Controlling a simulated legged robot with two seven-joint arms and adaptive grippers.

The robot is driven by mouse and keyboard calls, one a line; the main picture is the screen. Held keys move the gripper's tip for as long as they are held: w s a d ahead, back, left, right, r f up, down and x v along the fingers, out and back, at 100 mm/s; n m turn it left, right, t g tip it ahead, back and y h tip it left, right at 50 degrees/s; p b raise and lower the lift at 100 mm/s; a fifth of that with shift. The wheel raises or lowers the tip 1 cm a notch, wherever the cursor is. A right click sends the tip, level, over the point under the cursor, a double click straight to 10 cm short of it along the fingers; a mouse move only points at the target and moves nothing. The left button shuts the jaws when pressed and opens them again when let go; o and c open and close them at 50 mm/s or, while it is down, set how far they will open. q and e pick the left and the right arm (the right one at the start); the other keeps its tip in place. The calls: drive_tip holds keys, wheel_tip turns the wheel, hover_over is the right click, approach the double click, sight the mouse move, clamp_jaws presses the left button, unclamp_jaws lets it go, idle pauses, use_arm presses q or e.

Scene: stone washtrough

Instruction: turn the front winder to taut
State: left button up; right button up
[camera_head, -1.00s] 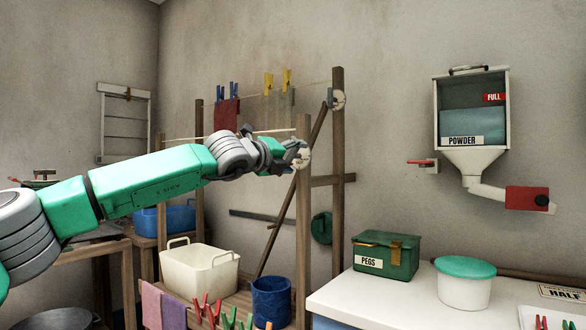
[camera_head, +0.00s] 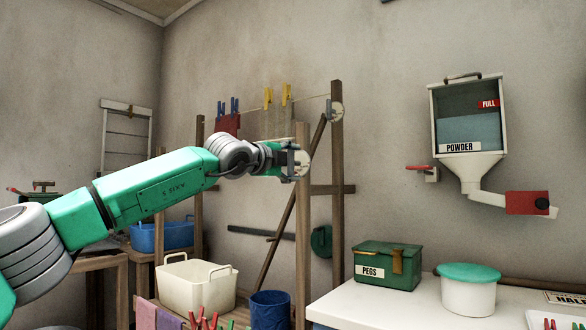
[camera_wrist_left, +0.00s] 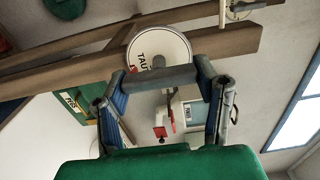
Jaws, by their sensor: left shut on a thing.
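The front winder is a white disc (camera_head: 304,163) on the near wooden post (camera_head: 302,230), partly hidden by my gripper in the head view. In the left wrist view the disc (camera_wrist_left: 172,43) shows the word TAUT and a bit of red at its left side. A grey bar-shaped handle (camera_wrist_left: 160,77) stands out in front of the disc. My left gripper (camera_head: 288,161) is at the winder, with its fingers (camera_wrist_left: 160,80) at the two ends of the handle, shut on it. My right gripper is not in view.
A second white winder (camera_head: 336,111) sits on the farther post, with pegs and a red cloth on its line. Below are a cream tub (camera_head: 195,283), a blue bucket (camera_head: 270,308) and a green PEGS box (camera_head: 387,267). A powder hopper (camera_head: 468,125) hangs at right.

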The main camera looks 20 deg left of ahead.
use_arm(q)
drive_tip(key=shift+w+d+f, duration=0.1)
drive_tip(key=shift+f, duration=0.4)
drive_tip(key=o, duration=1.2)
drive_tip(key=shift+r, duration=0.3)
drive_tip(key=shift+v, duration=6.05)
drive_tip(key=shift+w, duration=0.1)
drive_tip(key=shift+f, duration=0.1)
